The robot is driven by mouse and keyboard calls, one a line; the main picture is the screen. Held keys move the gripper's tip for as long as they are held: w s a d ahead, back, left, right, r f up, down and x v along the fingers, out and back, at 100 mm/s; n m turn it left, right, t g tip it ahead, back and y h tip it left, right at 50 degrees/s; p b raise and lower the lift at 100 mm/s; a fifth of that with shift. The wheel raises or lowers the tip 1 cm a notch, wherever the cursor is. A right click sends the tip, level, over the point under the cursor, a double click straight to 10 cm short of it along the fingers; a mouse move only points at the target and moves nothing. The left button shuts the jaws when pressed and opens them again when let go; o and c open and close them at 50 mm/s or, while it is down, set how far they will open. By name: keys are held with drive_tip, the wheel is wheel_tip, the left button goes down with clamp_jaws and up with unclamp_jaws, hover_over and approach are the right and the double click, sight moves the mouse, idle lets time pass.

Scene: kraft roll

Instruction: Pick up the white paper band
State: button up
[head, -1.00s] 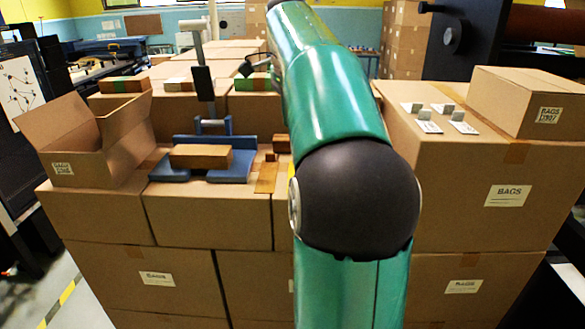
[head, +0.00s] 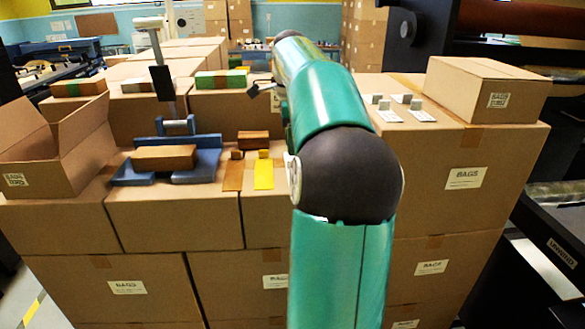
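I cannot make out a loose white paper band in the head view. A dark part at the far end of my arm looks like my gripper (head: 262,89). It is beyond the strips and apart from them, and its fingers are not clear. A brown bundle (head: 165,157) rests in a blue press (head: 205,160) left of the strips.
An open carton (head: 50,160) stands at the left. Banded bundles (head: 148,85) lie on the boxes behind. Small stands with white cards (head: 422,115) and a closed carton (head: 485,90) sit on the right stack. A dark machine (head: 405,30) stands behind right.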

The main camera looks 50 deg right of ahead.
wheel_tip(320, 180, down, 5)
drive_tip(key=shift+s+d, duration=0.1)
clamp_jaws()
drive_tip(key=shift+r, duration=0.1)
idle(0.3)
